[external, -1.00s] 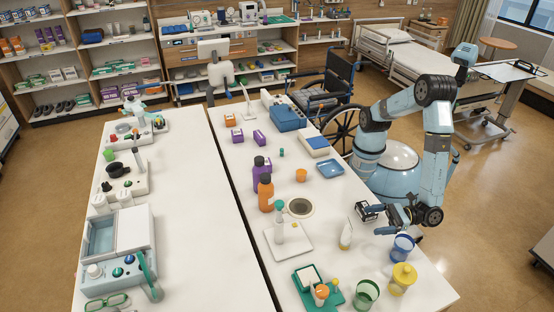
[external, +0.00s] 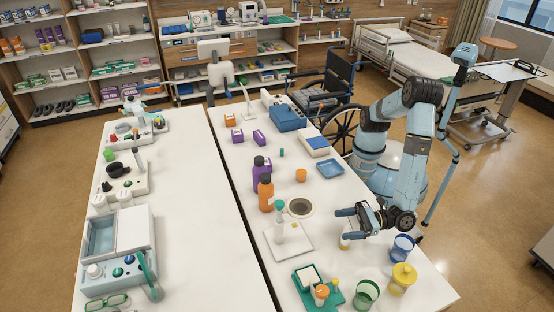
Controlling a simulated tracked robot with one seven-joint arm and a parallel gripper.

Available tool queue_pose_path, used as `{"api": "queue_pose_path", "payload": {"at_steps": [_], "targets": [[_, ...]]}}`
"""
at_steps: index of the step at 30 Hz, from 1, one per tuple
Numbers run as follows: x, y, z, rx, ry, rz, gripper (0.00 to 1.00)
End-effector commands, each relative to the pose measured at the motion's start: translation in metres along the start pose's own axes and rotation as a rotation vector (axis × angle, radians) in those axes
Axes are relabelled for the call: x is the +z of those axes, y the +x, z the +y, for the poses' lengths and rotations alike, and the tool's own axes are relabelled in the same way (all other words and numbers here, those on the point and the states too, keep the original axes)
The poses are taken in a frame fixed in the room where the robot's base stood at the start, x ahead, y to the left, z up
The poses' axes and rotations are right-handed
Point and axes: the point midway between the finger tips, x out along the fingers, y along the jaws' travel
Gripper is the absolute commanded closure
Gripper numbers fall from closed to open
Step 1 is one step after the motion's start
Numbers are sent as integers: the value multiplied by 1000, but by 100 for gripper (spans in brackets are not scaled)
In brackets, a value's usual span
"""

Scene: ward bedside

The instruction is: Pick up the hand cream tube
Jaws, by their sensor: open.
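A small pale tube with a yellowish lower end (external: 344,243), which looks like the hand cream tube, stands on the right-hand white table. Only its lower part shows. My gripper (external: 341,222) is in front of or above its upper part and hides it. My gripper is open, with its two fingers pointing left. I cannot tell whether the tube is between the fingers or touching them.
A blue cup (external: 402,247), a yellow lidded cup (external: 402,279) and a green cup (external: 366,294) stand to the right and front. A white stand with a green-topped post (external: 280,232) is to the left. An orange bottle (external: 266,193) stands farther back.

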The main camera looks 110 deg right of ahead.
Motion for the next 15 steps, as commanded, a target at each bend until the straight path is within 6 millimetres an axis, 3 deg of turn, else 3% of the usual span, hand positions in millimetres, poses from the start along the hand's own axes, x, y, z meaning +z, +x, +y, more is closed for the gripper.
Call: {"api": "queue_pose_path", "payload": {"at_steps": [8,15], "targets": [[0,6,0,0,0,1,5],[0,6,0,0,0,1,27]]}}
